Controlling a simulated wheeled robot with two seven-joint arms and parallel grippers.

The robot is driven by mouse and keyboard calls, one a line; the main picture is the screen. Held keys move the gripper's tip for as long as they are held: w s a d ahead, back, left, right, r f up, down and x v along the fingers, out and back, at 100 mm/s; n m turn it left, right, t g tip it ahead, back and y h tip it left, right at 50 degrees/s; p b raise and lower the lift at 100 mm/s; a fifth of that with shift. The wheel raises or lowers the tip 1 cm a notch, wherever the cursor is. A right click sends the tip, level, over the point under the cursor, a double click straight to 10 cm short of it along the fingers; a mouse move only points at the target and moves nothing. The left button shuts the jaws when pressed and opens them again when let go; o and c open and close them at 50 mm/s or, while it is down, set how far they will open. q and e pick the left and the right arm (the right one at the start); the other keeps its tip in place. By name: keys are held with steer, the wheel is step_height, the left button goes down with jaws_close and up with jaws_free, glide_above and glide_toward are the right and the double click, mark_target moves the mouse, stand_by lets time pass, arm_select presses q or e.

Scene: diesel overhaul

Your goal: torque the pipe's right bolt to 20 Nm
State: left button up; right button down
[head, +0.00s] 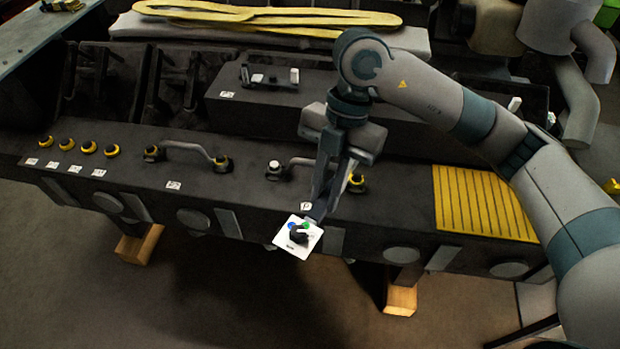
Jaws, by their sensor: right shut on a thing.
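Two grey pipes lie on the dark engine block's top. The left pipe (188,149) has yellow-ringed bolts at both ends. The right pipe (298,161) has a pale-headed bolt (273,167) at its left end and a yellow-ringed right bolt (357,183). My right arm hides part of this pipe. My right gripper (316,208) points down in front of the pipe, shut, at a white square plate (290,246) with a black knob and blue and green spots. I cannot tell exactly which part it grips. My left gripper is not in view.
Several yellow-ringed caps (88,147) stand at the block's left. A yellow striped pad (480,203) lies at its right. A small handled part (270,78) sits on a raised box behind. Wooden blocks (401,298) support the engine block. The floor in front is clear.

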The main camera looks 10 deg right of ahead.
steer(key=s+d+f+n+h+b, duration=0.1)
steer(key=s+d+f+n+b, duration=0.1)
steer(key=d+f+n+b, duration=0.1)
step_height(320, 180, down, 2)
steer(key=shift+s+d+f+n+g+b, duration=0.1)
steer(key=shift+s+d+n+g+b, duration=0.4)
steer(key=shift+d, duration=0.55)
steer(key=shift+w+f+b, duration=0.15)
steer(key=shift+f+b, duration=0.7)
steer(key=shift+f, duration=0.2)
steer(key=shift+w+a, duration=0.1)
steer(key=shift+a, duration=0.35)
steer(key=shift+w+a, duration=0.25)
steer(key=shift+a, duration=0.4)
steer(key=shift+w+a+m, duration=0.1)
steer(key=shift+a+m, duration=0.1)
steer(key=shift+m, duration=0.2)
steer(key=shift+a+t, duration=0.1)
steer(key=shift+t, duration=0.2)
